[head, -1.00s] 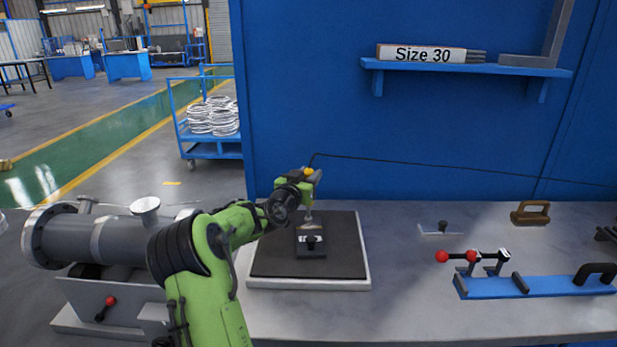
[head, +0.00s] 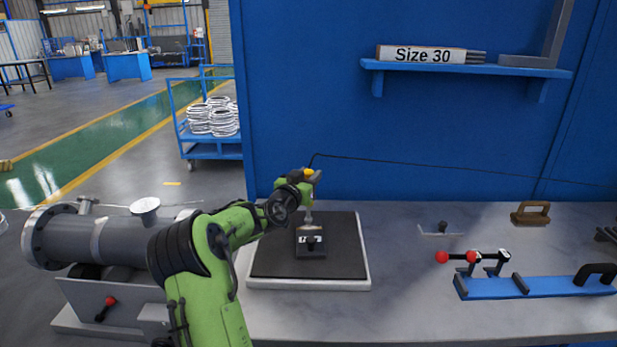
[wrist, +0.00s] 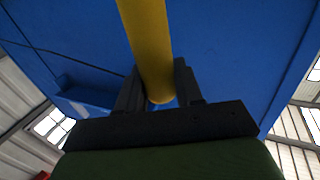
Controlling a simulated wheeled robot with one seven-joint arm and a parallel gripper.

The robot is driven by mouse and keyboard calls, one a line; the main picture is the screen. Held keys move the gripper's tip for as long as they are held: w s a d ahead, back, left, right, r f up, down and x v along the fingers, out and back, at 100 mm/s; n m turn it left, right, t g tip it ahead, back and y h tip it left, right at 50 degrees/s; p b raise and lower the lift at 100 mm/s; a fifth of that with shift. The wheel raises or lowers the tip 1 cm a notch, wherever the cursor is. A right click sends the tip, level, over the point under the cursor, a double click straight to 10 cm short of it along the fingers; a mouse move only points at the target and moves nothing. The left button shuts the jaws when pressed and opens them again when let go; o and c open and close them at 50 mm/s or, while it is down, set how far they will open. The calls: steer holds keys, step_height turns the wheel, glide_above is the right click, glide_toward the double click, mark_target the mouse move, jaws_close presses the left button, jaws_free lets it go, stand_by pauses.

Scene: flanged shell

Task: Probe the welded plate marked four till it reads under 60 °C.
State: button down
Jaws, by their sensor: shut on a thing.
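My gripper (head: 312,180) is shut on the yellow handle of a probe (head: 309,171). In the wrist view the yellow handle (wrist: 150,45) stands between the two black fingers (wrist: 157,88). The probe's thin pale stem points down to the far side of a small dark block (head: 311,250) on a black mat (head: 345,250). I cannot tell whether its tip touches. The block carries a small white patch with dark marks, too small to read, and a black knob. I make out no number four and no clear temperature.
A thin black cable (head: 430,163) runs right from the probe along the blue wall. To the right are a small pale plate with a black knob (head: 442,227), a brown-handled tool (head: 531,214) and a blue clamp fixture (head: 530,286). A grey flanged shell (head: 105,240) lies at left.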

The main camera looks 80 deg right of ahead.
steer(key=shift+r+p, duration=1.8)
steer(key=shift+r, duration=1.75)
